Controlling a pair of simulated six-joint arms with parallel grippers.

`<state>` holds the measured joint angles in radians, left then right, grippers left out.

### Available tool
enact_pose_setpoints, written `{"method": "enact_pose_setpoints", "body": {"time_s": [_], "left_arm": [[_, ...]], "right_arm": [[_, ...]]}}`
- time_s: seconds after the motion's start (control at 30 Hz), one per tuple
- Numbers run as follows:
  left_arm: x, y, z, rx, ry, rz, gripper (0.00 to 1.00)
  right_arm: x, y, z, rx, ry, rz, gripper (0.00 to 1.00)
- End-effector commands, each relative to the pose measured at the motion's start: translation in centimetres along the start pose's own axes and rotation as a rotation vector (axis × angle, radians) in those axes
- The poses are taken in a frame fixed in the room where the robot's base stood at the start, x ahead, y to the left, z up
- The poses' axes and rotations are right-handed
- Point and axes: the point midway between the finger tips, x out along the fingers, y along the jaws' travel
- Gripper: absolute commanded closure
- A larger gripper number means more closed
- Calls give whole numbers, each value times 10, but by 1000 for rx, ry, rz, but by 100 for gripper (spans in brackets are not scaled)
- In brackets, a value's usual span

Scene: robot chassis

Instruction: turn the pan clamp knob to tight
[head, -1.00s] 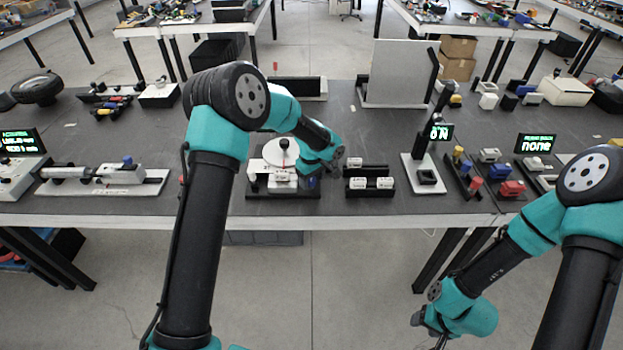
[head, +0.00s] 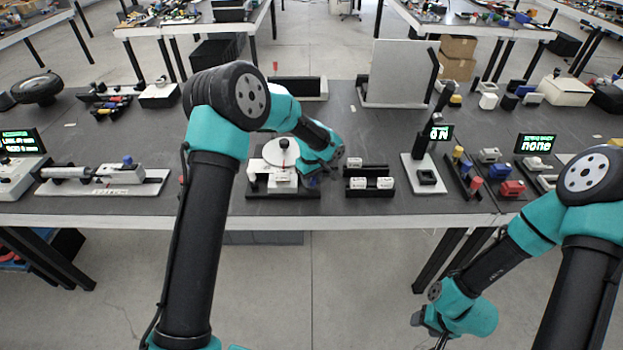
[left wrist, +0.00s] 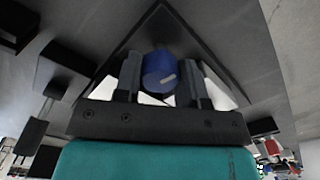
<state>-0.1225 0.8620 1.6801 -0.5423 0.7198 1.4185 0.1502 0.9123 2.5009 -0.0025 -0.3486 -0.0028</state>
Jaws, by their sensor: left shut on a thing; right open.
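The pan clamp (head: 272,186) stands near the front edge of the table in the head view, a white body on a dark base with a round white pan and a black ball on top. Its blue knob (left wrist: 160,72) shows in the left wrist view with a pale mark on its lower right face. My left gripper (left wrist: 158,80) has one finger on each side of the knob and is shut on it. In the head view my left wrist largely hides the knob (head: 313,182). My right gripper (head: 430,324) is open and empty, low in front of the table.
Small white blocks in black holders (head: 370,184) stand just right of the clamp. A grey cylinder fixture (head: 100,178) lies to the left. The table behind the clamp is mostly clear.

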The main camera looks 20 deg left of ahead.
Motion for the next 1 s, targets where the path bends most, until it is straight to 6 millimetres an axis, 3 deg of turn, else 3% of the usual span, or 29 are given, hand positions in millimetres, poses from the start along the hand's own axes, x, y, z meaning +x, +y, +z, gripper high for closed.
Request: {"method": "enact_pose_setpoints", "body": {"time_s": [1.0], "left_arm": [[0,0,0,884,0,0,86]], "right_arm": [[0,0,0,0,0,0,45]]}}
